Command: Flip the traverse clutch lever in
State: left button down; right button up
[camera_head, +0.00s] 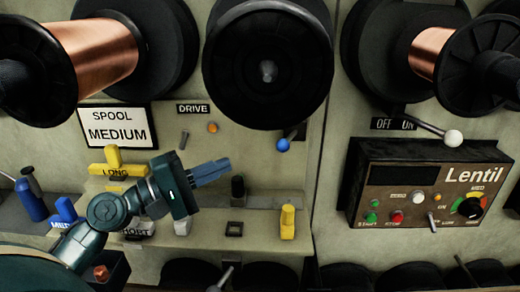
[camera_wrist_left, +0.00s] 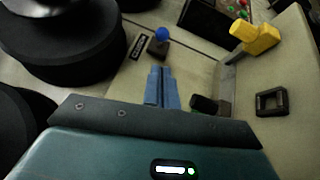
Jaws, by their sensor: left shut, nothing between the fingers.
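A lever with a blue ball knob (camera_head: 283,145) stands out from the machine face below the large middle black spool; I cannot read a label that names it the traverse clutch. It also shows in the left wrist view as a blue ball (camera_wrist_left: 162,34) on a dark base, just beyond my fingertips. My left gripper (camera_head: 226,166) is shut and empty, its blue fingers pointing right, to the left of and below the knob in the head view. In the wrist view the shut fingers (camera_wrist_left: 161,72) point toward the ball, apart from it. My right gripper is not in view.
A white-ball lever (camera_head: 453,136) sits by an OFF/ON label above the Lentil control box (camera_head: 371,210). Yellow blocks (camera_head: 113,158) and (camera_head: 288,222), and a black peg (camera_head: 238,188), stand around the ledge. Copper spools (camera_head: 106,55) hang above.

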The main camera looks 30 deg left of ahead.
pick_arm(q)
jog(key=p, duration=0.3)
send_near(288, 140)
jog(key=w, duration=0.3)
jog(key=shift+w+d+p, duration=0.35)
jog(key=shift+w+d, duration=0.1)
jog(key=shift+d, duration=0.15)
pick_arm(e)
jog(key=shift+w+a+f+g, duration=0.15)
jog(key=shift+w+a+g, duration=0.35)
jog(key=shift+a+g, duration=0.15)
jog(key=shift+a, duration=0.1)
